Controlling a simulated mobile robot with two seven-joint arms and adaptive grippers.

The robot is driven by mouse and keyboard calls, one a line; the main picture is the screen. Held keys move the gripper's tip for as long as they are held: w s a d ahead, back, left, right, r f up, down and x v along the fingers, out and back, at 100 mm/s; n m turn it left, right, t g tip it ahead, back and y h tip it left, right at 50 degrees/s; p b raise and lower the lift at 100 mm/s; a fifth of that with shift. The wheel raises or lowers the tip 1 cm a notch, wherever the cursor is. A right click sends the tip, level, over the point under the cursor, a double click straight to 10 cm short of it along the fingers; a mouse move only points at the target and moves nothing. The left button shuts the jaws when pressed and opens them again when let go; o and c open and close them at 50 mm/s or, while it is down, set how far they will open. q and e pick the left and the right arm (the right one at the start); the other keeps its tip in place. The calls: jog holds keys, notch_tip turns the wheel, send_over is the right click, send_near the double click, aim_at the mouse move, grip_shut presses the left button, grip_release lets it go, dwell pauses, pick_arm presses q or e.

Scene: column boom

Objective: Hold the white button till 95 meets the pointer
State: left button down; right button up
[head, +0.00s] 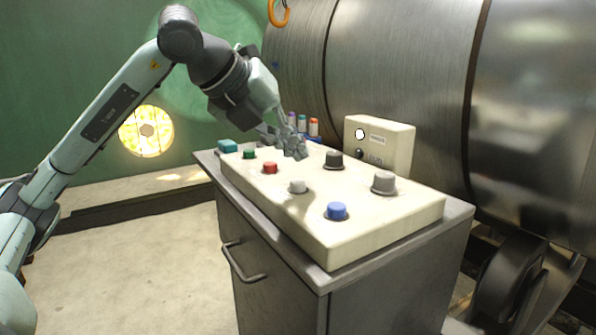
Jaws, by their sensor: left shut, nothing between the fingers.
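The white button (298,187) is a short round cap on the cream control panel (330,250), between the red and blue buttons. My left gripper (299,156) is shut and empty. In the picture its fingertips show above and apart from the white button, near the black knob. I cannot tell how high they are over the panel. No pointer or number 95 can be made out. My right gripper is not in view.
The panel also carries a green button (249,154), a red button (270,168), a blue button (337,211), a black knob (334,159) and a grey knob (384,182). A cream box (398,146) stands behind. A large metal cylinder (400,75) fills the back right.

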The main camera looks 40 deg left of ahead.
aim_at(294, 182)
pick_arm(q)
jog(key=shift+r+p, duration=1.1)
jog(key=shift+r, duration=0.45)
jog(key=shift+f, duration=0.1)
